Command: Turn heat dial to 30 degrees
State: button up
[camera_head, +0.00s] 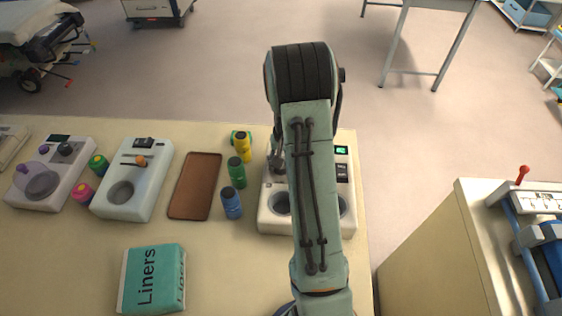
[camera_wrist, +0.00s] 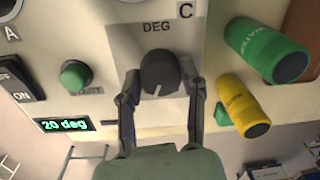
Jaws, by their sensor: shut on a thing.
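The heat dial (camera_wrist: 160,72) is a black round knob with a white pointer line, on a grey plate marked "DEG" in the wrist view. My gripper (camera_wrist: 161,86) has one finger on each side of the dial and is shut on it. The pointer line points toward the bottom of the wrist view, slightly left. In the head view, my arm covers much of the white machine (camera_head: 265,217) with the dial, and the dial itself cannot be made out there.
A green START button (camera_wrist: 75,75) and black ON switch (camera_wrist: 18,78) are near the dial. Green (camera_head: 237,173), yellow (camera_head: 243,147) and blue (camera_head: 231,203) bottles stand close left of the machine. A brown tray (camera_head: 194,187) and Liners box (camera_head: 153,279) lie farther left.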

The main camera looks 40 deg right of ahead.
jog(key=shift+f, duration=0.15)
jog(key=o, duration=1.2)
jog(key=shift+c, duration=0.2)
notch_tip(320, 180, up, 12)
jog(key=shift+s+d, duration=0.15)
jog(key=shift+d, duration=0.1)
